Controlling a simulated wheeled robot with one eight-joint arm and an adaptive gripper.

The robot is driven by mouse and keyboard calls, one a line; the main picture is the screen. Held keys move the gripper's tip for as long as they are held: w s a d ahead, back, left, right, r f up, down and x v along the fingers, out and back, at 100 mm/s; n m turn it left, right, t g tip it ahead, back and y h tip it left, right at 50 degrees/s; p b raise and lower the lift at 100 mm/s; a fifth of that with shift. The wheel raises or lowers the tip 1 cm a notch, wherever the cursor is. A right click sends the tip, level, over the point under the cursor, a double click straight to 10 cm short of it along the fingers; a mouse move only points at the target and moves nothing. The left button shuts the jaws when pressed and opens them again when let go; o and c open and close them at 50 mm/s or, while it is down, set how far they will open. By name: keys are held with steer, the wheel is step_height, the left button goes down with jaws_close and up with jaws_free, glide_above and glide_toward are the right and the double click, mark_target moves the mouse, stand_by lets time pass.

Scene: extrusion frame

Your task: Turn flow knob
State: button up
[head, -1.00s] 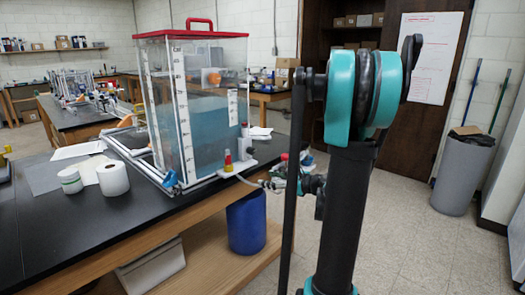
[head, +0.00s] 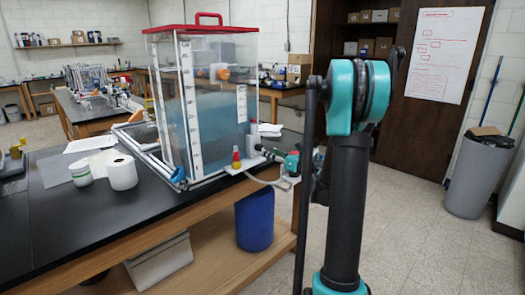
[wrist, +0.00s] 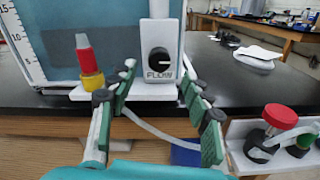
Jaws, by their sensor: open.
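The flow knob (wrist: 159,60) is a round black dial with a pale pointer mark, on a white box marked FLOW in the wrist view. My gripper (wrist: 160,80) is open. Its green-padded fingers stand left and right of the knob in the picture, with nothing between the pads and the knob clear of them. In the head view my gripper (head: 268,154) is small beside the tank's front right corner, partly hidden by my arm. I cannot make out the knob's face there.
A water tank (head: 212,100) with a red lid stands on the black bench (head: 60,230). A red-and-yellow fitting (wrist: 88,65) is left of the knob. A red-topped valve (wrist: 280,116) is at right in the wrist view. A pale hose (wrist: 160,132) runs below the gripper.

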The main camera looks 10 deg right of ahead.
mark_target(261, 149)
steer(key=x, duration=0.5)
steer(key=shift+w+a, duration=0.3)
jaws_close()
